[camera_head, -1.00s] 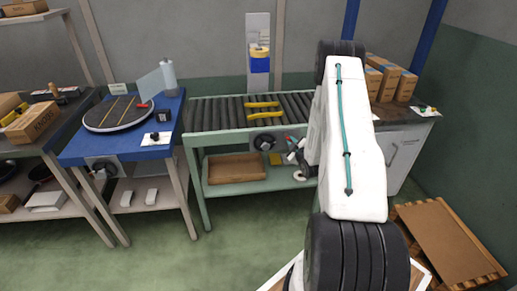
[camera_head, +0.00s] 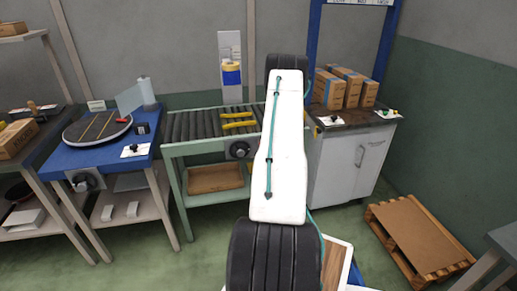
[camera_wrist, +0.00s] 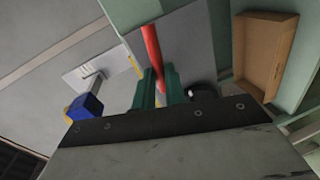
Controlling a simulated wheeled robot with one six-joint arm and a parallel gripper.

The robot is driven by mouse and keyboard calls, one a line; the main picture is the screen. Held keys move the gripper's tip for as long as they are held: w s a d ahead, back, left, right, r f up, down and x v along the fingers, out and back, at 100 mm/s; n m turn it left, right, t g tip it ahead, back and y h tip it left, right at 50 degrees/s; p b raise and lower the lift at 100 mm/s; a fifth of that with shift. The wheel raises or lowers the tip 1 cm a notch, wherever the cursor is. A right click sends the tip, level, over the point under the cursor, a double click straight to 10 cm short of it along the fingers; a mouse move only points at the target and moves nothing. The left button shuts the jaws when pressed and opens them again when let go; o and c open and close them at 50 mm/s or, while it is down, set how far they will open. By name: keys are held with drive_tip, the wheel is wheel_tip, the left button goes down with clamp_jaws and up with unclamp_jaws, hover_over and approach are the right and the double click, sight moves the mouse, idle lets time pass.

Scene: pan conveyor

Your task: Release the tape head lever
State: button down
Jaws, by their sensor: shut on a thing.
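In the wrist view my gripper (camera_wrist: 160,74) has its two green fingers shut on a red bar-like lever (camera_wrist: 151,42). The tape head (camera_head: 231,72), a blue and yellow unit, is on a pale upright panel behind the conveyor (camera_head: 190,122). A blue block (camera_wrist: 85,106) on the left of the wrist view looks like the same unit. In the head view my arm hides the gripper.
A black knob (camera_head: 239,150) is on the conveyor's front. Two yellow guides lie over the rollers. A brown tray (camera_head: 215,179) sits on the shelf below. A blue table (camera_head: 75,158) stands left, a grey cabinet (camera_head: 345,165) right. A pallet (camera_head: 420,235) lies on the floor.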

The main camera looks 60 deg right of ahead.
idle(0.3)
drive_tip(key=c, duration=1.5)
unclamp_jaws()
drive_tip(key=shift+o, duration=0.2)
drive_tip(key=v, duration=0.7)
drive_tip(key=shift+s+a, duration=0.25)
drive_tip(key=shift+a, duration=0.05)
drive_tip(key=shift+r, duration=0.1)
